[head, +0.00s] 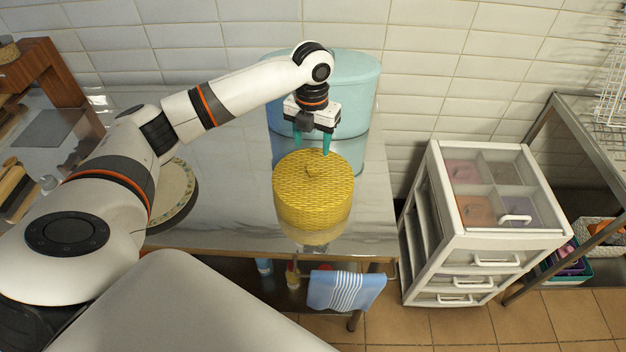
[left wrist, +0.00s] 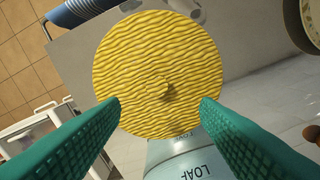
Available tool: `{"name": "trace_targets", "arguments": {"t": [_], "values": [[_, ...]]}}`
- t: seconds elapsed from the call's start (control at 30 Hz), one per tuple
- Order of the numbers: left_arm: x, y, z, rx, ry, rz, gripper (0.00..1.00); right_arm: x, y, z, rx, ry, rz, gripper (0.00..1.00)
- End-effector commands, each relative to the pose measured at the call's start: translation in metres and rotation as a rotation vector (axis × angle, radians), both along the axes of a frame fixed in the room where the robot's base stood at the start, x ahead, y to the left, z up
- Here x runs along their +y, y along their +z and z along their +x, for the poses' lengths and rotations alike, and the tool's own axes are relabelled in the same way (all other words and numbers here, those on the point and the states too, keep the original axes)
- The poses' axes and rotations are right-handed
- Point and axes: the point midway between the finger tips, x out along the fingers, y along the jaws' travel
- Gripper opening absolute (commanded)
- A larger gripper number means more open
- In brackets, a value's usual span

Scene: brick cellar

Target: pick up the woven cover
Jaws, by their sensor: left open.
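The woven cover (head: 313,190) is a round yellow dome with a small knob on top. It stands on the shiny table, near its front edge. My left gripper (head: 312,143) is above and just behind the cover, pointing down, with its teal fingers apart and nothing between them. In the left wrist view the cover (left wrist: 158,50) fills the upper middle, with its knob near the centre between the open fingers (left wrist: 161,103). The fingers appear apart from the cover. What is under the cover is hidden. My right gripper does not show.
A light-blue bin (head: 350,85) stands behind the cover; its lettering reads "LOAF" in the left wrist view (left wrist: 195,160). A patterned plate (head: 178,190) lies left, partly behind my arm. A white drawer unit (head: 425,165) stands right of the table. A blue striped towel (head: 345,290) hangs in front.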

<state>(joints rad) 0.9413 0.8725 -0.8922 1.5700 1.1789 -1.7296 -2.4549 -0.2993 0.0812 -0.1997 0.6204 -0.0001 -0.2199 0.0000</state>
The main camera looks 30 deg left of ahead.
Motion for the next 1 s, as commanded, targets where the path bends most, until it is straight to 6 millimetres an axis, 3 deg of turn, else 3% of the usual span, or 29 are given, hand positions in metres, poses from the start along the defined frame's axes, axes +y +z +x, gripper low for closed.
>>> {"name": "trace_targets", "arguments": {"t": [0.33,0.6,0.9,1.0], "values": [[-0.002,-0.032,-0.002,0.001,0.001,0.001,0.56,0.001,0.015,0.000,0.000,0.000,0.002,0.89],[-0.004,-0.071,-0.004,0.000,0.001,0.000,0.56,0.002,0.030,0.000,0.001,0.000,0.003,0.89],[-0.004,-0.077,-0.003,-0.003,0.001,0.001,0.56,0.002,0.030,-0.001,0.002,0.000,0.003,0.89],[-0.004,-0.077,-0.003,-0.003,0.001,0.001,0.40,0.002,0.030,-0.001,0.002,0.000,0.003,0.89]]}}
